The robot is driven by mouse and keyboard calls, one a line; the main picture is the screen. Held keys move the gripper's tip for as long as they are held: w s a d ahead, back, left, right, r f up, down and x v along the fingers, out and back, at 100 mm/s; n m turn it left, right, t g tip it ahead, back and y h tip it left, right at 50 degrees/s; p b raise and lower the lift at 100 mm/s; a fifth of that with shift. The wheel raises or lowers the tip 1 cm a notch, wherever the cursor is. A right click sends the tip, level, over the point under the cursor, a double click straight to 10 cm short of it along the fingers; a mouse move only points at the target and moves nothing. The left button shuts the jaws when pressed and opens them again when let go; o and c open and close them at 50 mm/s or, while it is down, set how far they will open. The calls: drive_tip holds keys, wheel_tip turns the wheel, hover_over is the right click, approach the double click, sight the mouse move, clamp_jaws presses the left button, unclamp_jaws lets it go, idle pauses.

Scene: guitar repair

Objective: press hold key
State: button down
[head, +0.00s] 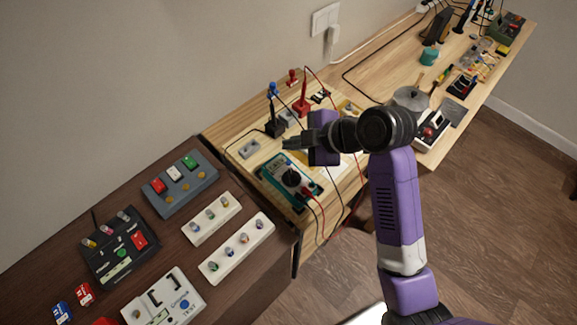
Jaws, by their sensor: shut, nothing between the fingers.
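A teal multimeter (269,171) with a dark round dial lies on the light wooden bench, with leads running from its lower right end. Its keys are too small here to tell which one is the hold key. My gripper (287,143) is shut and empty. In the picture its fingertips point left, just above the multimeter's upper end. They look apart from the meter, but their height over it is hard to judge. My gripper and wrist cover part of the bench behind the meter.
A black stand (275,127) with a blue-tipped probe and a red stand (302,105) rise close behind my gripper. Loose cables cross the bench (225,130). A darker table (250,280) at left carries several button and knob boxes. A metal pot (410,98) stands right.

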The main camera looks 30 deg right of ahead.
drive_tip(key=shift+f+b, duration=1.05)
drive_tip(key=shift+f, duration=1.05)
idle(0.3)
drive_tip(key=shift+f, duration=0.4)
drive_tip(key=shift+f+b, duration=0.4)
drive_tip(key=shift+f, duration=0.05)
idle(0.6)
idle(0.3)
drive_tip(key=shift+r+p, duration=0.85)
drive_tip(key=shift+r, duration=0.1)
wheel_tip(320, 180, up, 5)
drive_tip(key=p, duration=0.4)
drive_tip(key=shift+p, duration=0.3)
